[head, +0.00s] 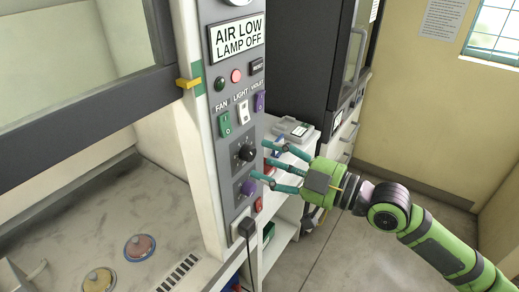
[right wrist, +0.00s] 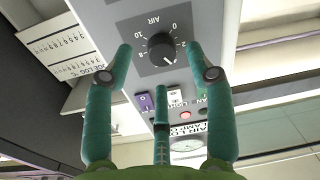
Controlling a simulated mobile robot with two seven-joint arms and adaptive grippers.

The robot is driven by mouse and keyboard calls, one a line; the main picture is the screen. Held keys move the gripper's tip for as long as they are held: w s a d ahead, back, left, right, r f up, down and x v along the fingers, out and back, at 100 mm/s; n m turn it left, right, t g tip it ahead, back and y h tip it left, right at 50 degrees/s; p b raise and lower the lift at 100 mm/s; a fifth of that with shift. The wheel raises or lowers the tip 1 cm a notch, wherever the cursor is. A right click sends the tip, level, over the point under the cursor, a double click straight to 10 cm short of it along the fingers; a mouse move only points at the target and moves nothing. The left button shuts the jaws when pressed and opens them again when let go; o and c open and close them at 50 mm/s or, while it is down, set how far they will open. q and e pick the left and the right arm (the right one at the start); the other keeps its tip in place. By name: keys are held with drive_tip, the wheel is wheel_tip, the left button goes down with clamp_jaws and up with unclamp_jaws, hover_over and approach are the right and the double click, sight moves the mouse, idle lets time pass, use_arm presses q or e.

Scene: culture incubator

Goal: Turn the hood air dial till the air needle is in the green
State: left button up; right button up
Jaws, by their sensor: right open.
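The black air dial (head: 247,152) is on the grey control panel (head: 236,120) of the hood. In the right wrist view the dial (right wrist: 162,50) has "AIR" and numbers from 0 to 10 around it. My right gripper (head: 261,159) is open and empty at the panel, its fingers pointing at the dial. In the right wrist view two fingertips show on either side of the dial and the third below it; contact cannot be told. A round gauge (head: 237,2) is cut off at the top of the head view; its needle cannot be read. My left gripper is not in view.
A sign (head: 237,36) reads "AIR LOW LAMP OFF". A white shelf (head: 285,153) stands behind the gripper. The floor (head: 370,245) at right is clear.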

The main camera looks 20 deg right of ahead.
sight(248, 153)
drive_tip(key=shift+p+x, duration=0.5)
drive_tip(key=shift+x, duration=1)
drive_tip(key=shift+s, duration=0.1)
clamp_jaws()
drive_tip(key=shift+f, duration=0.1)
drive_tip(key=shift+f, duration=0.1)
